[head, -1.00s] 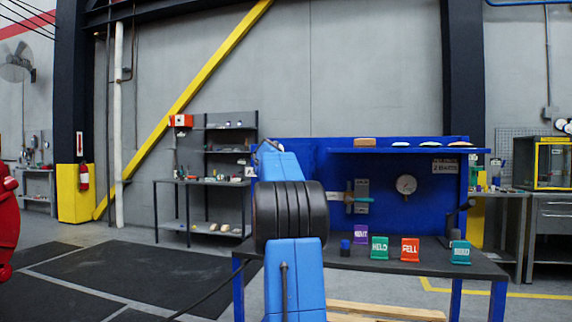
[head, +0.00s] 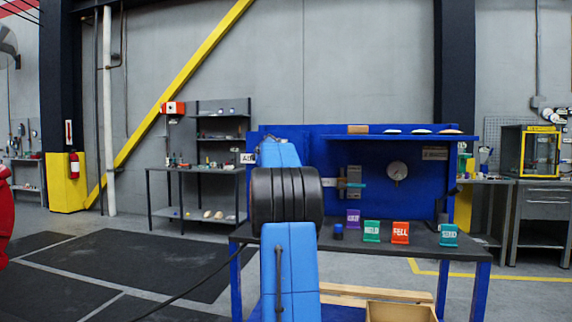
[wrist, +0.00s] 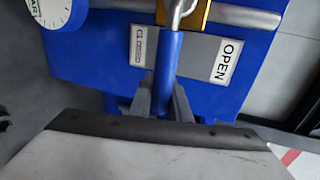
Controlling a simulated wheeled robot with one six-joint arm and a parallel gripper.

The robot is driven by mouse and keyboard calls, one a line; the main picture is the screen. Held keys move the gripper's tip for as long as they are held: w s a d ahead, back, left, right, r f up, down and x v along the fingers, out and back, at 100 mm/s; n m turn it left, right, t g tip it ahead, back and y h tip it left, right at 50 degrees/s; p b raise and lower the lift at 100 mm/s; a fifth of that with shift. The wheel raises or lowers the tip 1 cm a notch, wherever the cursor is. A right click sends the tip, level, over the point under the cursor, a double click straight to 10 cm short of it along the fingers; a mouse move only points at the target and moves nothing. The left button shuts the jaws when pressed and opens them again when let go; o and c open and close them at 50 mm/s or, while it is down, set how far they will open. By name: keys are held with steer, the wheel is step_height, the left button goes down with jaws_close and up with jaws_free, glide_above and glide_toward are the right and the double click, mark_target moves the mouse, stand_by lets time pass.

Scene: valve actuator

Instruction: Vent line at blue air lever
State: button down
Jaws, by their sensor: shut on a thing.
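The blue air lever (wrist: 168,70) shows in the wrist view as a blue bar running down from the brass-coloured valve body (wrist: 189,13) on a silver pipe. It lies between a label reading CL..., partly unreadable, and a label reading OPEN (wrist: 226,61). My gripper (wrist: 163,98) is shut on the lever's lower end, one finger on each side. In the head view the valve plate (head: 353,180) stands on the blue panel beside the gauge (head: 397,173). My own arm hides my gripper there.
The bench (head: 425,241) carries several coloured tags, including purple, green, orange and teal ones, and a small dark blue item (head: 338,231). A shelf (head: 400,136) overhangs the panel. A wooden box (head: 400,312) sits low in front. Open floor lies left.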

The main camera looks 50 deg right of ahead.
steer(key=shift+f, duration=0.2)
steer(key=c, duration=1.7)
jaws_free()
steer(key=shift+o, duration=0.2)
steer(key=shift+r, duration=0.1)
steer(key=v, duration=1.7)
steer(key=shift+a, duration=0.2)
